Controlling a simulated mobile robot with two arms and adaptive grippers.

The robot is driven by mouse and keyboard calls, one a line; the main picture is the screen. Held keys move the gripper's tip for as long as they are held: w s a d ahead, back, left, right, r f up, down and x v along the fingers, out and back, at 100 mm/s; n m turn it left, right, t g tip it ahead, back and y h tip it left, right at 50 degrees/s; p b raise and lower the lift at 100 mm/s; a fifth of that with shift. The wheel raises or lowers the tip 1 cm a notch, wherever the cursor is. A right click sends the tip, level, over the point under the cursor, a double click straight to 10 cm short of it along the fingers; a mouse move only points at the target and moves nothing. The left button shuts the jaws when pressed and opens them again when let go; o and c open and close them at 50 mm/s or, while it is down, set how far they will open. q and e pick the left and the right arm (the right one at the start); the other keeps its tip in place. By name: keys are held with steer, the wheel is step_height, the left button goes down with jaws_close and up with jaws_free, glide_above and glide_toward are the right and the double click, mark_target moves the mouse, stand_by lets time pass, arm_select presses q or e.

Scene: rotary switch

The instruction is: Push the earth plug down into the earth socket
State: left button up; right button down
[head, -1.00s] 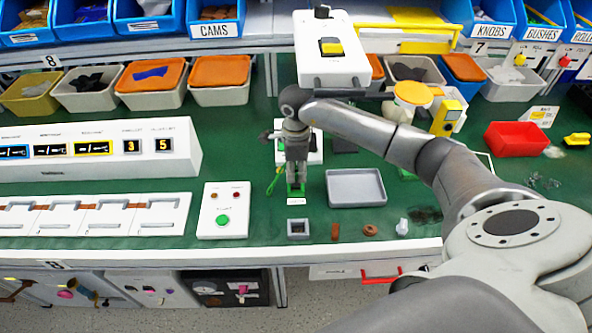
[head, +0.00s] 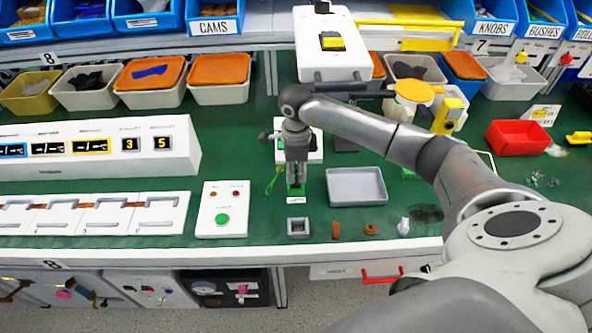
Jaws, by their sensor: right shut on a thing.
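My right gripper (head: 296,181) points straight down over the green mat. It is shut on the earth plug (head: 295,190), a small green piece just below the fingertips. A green lead (head: 273,180) curves down to the left of the gripper. The earth socket is hidden under the plug and fingers, so I cannot tell how deep the plug sits. A small white label (head: 295,201) lies just in front of the plug. My left gripper is not in view.
A grey tray (head: 356,198) lies close on the right. A white box with a green button (head: 221,209) stands on the left. A small grey square holder (head: 298,228) is in front, near the bench edge. A white switch unit (head: 332,44) stands behind my arm.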

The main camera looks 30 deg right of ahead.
mark_target(296, 169)
steer(key=shift+f+b, duration=1)
steer(key=shift+f, duration=0.2)
steer(key=c, duration=1.3)
jaws_free()
step_height(296, 169, up, 8)
steer(key=shift+f, duration=0.2)
